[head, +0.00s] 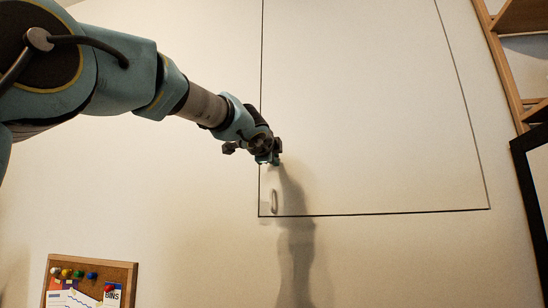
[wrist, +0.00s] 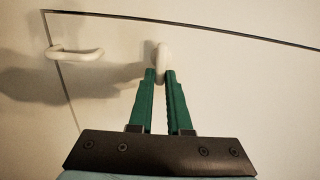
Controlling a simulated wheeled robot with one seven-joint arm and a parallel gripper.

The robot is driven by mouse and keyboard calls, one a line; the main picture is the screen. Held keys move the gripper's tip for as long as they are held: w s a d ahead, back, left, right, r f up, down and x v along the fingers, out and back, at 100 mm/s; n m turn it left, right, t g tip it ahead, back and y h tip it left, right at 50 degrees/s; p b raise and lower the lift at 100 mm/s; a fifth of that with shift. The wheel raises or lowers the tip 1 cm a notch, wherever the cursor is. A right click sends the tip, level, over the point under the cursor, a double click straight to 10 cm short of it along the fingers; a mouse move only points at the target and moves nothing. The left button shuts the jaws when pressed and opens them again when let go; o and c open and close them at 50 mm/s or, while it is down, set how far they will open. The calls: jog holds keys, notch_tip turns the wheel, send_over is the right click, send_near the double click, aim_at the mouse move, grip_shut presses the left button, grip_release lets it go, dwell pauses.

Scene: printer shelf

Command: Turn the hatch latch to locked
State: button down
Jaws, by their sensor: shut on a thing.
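The hatch (head: 370,110) is a large pale panel outlined by a thin dark line, flush with the wall; its lower left corner region also shows in the wrist view (wrist: 240,80). My gripper (head: 272,162) is at the hatch's left edge, above that corner. In the wrist view my gripper (wrist: 161,76) has its green fingers closed on a small white latch (wrist: 162,52), whose rounded end sticks out past the fingertips. The latch is hidden behind my gripper in the head view. Its locked or unlocked position cannot be read.
A cork board (head: 125,272) hangs at lower left. Wooden shelving (head: 505,70) and a dark-framed object (head: 525,180) stand at right.

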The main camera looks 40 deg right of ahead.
dwell(0.6)
jog(key=c, duration=0.9)
grip_release()
jog(key=shift+o, duration=0.2)
jog(key=shift+a, duration=0.1)
jog(key=b+v, duration=0.2)
jog(key=v, duration=0.8)
jog(key=shift+s+a, duration=0.2)
jog(key=shift+a, duration=0.05)
jog(key=shift+f, duration=0.1)
